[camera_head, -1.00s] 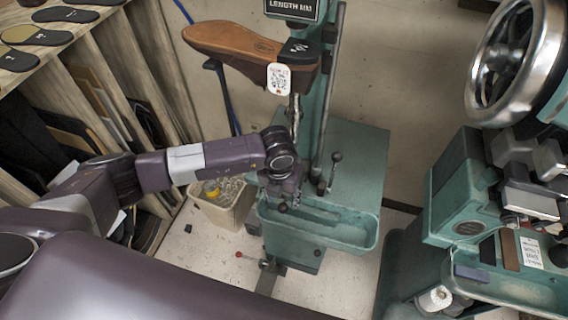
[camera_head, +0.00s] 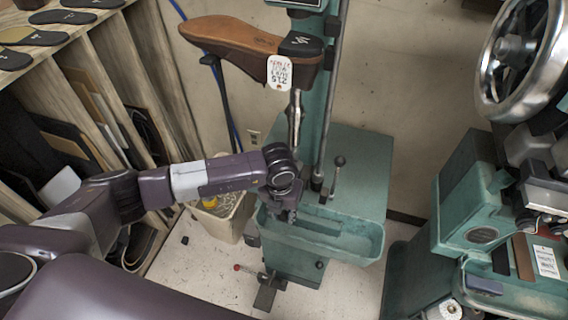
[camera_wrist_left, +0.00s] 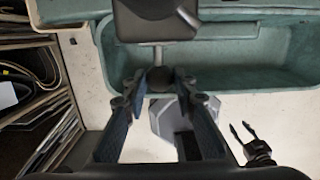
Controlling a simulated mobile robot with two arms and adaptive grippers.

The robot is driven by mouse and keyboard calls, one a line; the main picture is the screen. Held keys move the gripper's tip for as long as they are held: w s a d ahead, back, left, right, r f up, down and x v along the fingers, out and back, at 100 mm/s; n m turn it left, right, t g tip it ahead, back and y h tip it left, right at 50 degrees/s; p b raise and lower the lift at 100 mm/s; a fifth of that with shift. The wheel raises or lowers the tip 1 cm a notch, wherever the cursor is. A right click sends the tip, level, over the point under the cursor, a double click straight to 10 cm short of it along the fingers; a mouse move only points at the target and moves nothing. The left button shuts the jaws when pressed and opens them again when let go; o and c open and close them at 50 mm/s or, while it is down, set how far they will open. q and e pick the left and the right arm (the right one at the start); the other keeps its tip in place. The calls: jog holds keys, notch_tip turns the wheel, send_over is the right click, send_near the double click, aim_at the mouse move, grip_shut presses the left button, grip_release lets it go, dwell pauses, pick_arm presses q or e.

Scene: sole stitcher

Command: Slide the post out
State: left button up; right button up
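A shiny metal post (camera_head: 296,120) stands under the brown shoe (camera_head: 235,43), beside the green machine column (camera_head: 322,90). My left gripper (camera_head: 289,213) is at the left end of the green tray (camera_head: 362,240) of the machine. In the left wrist view its fingers (camera_wrist_left: 160,84) are apart, with a dark round knob (camera_wrist_left: 160,78) between their tips. A thin rod runs from the knob toward a dark part (camera_wrist_left: 155,22). I cannot tell whether the fingers touch the knob. A small two-pronged shape (camera_wrist_left: 248,142) looks like my right gripper, its fingers apart.
A bin (camera_head: 222,212) stands left of the machine. A foot pedal (camera_head: 266,288) with a red-tipped lever is on the floor below. A wooden rack (camera_head: 113,75) is at the left; a second green machine (camera_head: 468,215) with a handwheel (camera_head: 520,60) stands at the right.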

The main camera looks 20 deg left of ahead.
pick_arm(q)
jog(key=shift+w, duration=0.1)
grip_shut()
jog(key=shift+r, duration=0.1)
jog(key=shift+s+p, duration=0.45)
jog(key=shift+s, duration=0.35)
jog(key=shift+s+p, duration=0.4)
jog(key=shift+s, duration=0.9)
jog(key=s+p, duration=0.3)
jog(key=s, duration=1)
jog(key=shift+s+a+f, duration=0.15)
jog(key=shift+a+f, duration=0.05)
jog(key=shift+a, duration=0.1)
